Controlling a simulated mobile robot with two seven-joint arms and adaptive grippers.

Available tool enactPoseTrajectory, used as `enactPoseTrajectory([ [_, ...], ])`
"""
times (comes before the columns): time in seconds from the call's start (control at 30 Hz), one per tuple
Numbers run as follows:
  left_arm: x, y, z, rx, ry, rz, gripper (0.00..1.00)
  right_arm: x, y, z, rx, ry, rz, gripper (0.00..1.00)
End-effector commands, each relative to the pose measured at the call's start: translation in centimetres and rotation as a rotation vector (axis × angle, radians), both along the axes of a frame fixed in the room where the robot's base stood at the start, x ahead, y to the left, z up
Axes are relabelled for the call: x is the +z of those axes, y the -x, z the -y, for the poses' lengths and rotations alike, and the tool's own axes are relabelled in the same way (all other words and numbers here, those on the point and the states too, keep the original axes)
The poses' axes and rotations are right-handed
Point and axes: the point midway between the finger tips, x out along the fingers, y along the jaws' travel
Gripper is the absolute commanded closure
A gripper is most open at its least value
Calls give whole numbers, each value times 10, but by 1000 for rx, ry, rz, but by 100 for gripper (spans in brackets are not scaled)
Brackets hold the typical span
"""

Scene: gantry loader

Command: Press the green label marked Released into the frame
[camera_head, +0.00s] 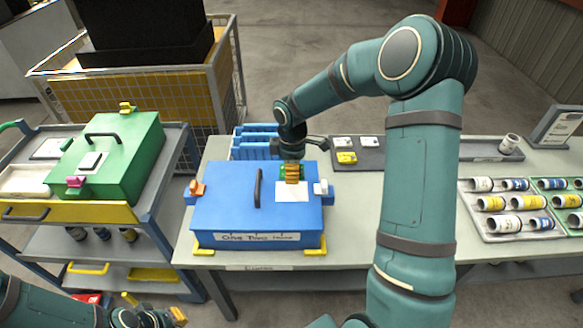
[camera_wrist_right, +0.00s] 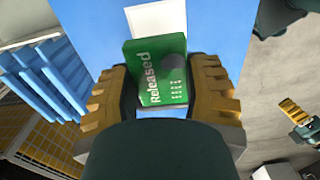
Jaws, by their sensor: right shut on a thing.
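The green label marked Released (camera_wrist_right: 160,72) is held between the yellow fingers of my right gripper (camera_wrist_right: 160,95). In the head view my right gripper (camera_head: 292,172) is over the right part of the blue box lid (camera_head: 225,205), pointing down. A white square frame (camera_head: 291,193) lies on the lid just in front of the gripper; it also shows in the wrist view (camera_wrist_right: 158,18), beyond the label. Whether the label touches the lid cannot be told. My left gripper (camera_head: 155,307) is at the lower left, its yellow fingertips apart and empty.
The blue box has a dark handle (camera_head: 258,188), an orange latch (camera_head: 197,188) and a white latch (camera_head: 321,187). Blue trays (camera_head: 256,140) stand behind it. A green box (camera_head: 110,155) sits on the left cart. Trays of cylinders (camera_head: 500,225) are at right.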

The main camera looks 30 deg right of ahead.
Motion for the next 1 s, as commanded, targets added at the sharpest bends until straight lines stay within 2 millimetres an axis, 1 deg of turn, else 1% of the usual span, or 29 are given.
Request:
enactPoseTrajectory([
  [0.6, -45, 0, 2, 0, -8, -3, 100, -52, 0, 0, 2, -1, 0, 78],
  [0.8, -53, 3, 3, -6, -6, -11, 100, -66, 0, 0, 1, -1, -1, 78],
  [1.0, -55, 4, 3, -9, -5, -13, 100, -69, 0, 0, 1, 0, 0, 78],
])
